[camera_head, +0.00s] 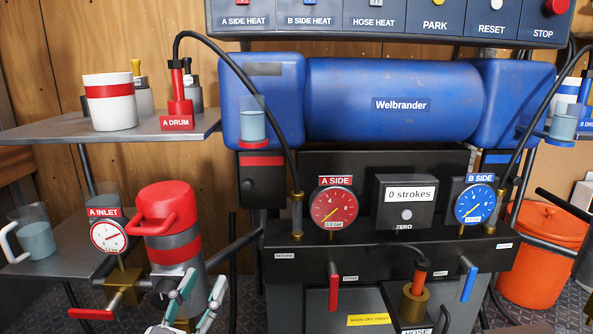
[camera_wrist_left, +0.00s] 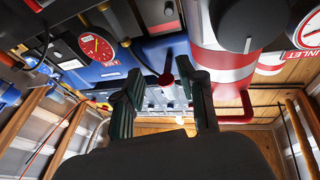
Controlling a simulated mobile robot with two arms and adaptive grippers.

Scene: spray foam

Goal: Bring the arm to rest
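My left gripper (camera_head: 205,283) is low in the head view, in front of the red-topped canister (camera_head: 165,225). Its two greenish fingers stand apart with nothing visible between them. In the left wrist view the gripper (camera_wrist_left: 160,75) also shows open and empty, with the red-banded canister (camera_wrist_left: 218,60) just beyond its right finger. I cannot tell whether the gripper touches the canister. My right gripper is in neither view.
The A inlet gauge (camera_head: 108,236) and a red-handled valve (camera_head: 92,314) are left of the gripper. The machine's black manifold (camera_head: 390,248) with hanging red (camera_head: 333,285) and blue (camera_head: 468,282) levers is to the right. A shelf (camera_head: 40,130) holds a white cup (camera_head: 109,103).

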